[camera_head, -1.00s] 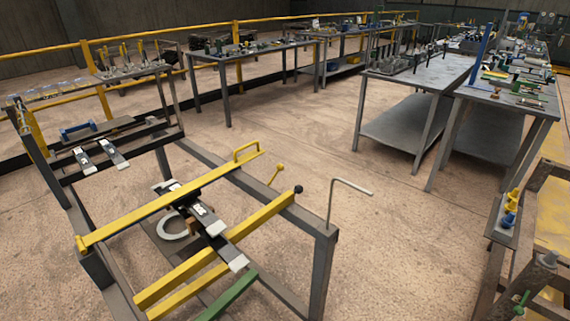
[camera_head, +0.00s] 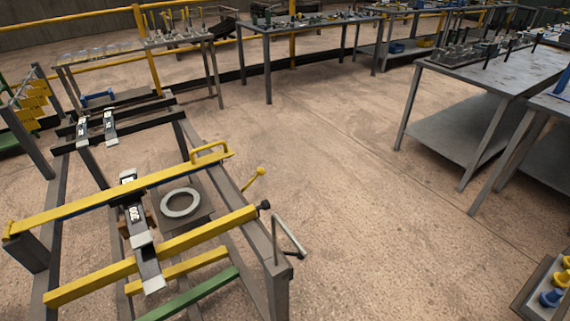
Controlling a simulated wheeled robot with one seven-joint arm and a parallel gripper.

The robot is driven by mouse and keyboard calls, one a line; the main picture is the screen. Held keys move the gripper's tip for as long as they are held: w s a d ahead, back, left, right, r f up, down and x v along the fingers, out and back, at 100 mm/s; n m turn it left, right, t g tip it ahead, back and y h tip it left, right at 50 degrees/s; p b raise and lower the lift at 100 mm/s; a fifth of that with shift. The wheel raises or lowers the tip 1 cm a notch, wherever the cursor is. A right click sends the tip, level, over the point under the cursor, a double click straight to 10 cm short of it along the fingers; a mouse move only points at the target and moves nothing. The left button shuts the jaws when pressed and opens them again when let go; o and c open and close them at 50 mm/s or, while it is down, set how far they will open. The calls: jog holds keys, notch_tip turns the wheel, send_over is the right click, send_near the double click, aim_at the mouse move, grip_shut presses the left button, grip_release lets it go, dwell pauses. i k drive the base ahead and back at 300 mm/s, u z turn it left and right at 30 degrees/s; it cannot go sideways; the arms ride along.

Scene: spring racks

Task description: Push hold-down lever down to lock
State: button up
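A dark steel rack (camera_head: 262,262) stands at the lower left of the head view. A long yellow lever bar (camera_head: 105,194) with a yellow loop handle (camera_head: 211,153) at its right end crosses the rack; I take it to be the hold-down lever. It passes over a dark and silver spring clamp unit (camera_head: 139,232). A second yellow bar (camera_head: 190,238) with a black end knob (camera_head: 264,205) lies nearer, below it. I cannot tell whether the lever is locked. My gripper is not in view.
A pale ring (camera_head: 181,203) lies on a plate in the rack. A bent metal rod (camera_head: 289,237) stands at its right corner. Metal tables (camera_head: 487,83) with tools stand behind and right. The floor (camera_head: 375,220) right of the rack is clear.

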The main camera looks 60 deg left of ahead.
aim_at(261, 171)
jog(key=z, duration=0.05)
jog(key=i, duration=0.35)
jog(key=u, duration=3)
jog(key=i, duration=0.5)
jog(key=z, duration=0.1)
